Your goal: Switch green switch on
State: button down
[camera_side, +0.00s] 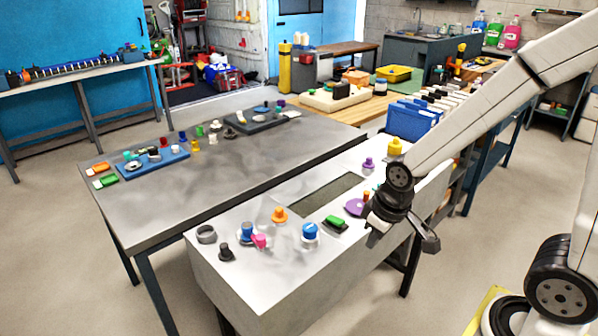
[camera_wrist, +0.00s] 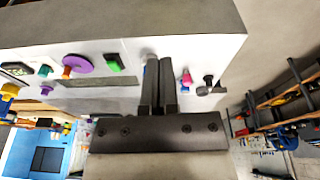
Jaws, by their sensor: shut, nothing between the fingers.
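The green switch (camera_side: 336,221) is a green rocker on a dark base. It sits on the pale workbench top, close to the rectangular opening. It also shows in the wrist view (camera_wrist: 114,62), left of my fingers. I cannot tell which way the rocker is tipped. My gripper (camera_wrist: 166,62) is shut and empty, its two fingers side by side. In the side view my dark wrist and gripper hang over the bench's right edge, right of the green switch and apart from it. The fingers partly hide a blue knob in the wrist view.
A purple disc (camera_side: 355,207) lies near my wrist. A blue-topped knob (camera_side: 310,231), an orange knob (camera_side: 280,214) and a pink piece (camera_side: 260,240) stand left of the switch. The rectangular opening (camera_side: 325,194) is behind it. A grey table (camera_side: 150,205) with small parts adjoins the bench.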

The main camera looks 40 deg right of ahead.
jog(key=shift+s+a+f+m, duration=0.1)
jog(key=shift+s+m, duration=0.1)
jog(key=shift+s, duration=0.15)
jog(key=shift+s+a+f+m, duration=0.1)
jog(key=shift+s+m, duration=0.1)
jog(key=shift+s, duration=0.15)
jog(key=c, duration=0.7)
grip_release()
jog(key=shift+w, duration=0.1)
jog(key=o, duration=0.3)
jog(key=shift+w+d+f, duration=0.1)
jog(key=shift+w+d, duration=0.15)
jog(key=shift+w, duration=0.05)
jog(key=shift+o, duration=0.2)
jog(key=t, duration=1)
send_near(337, 220)
jog(key=shift+w+f+t, duration=0.3)
jog(key=shift+f+t, duration=0.2)
jog(key=shift+f, duration=0.05)
jog(key=shift+w, duration=0.15)
jog(key=shift+x, duration=3.75)
jog(key=shift+f, duration=0.1)
jog(key=shift+c, duration=0.2)
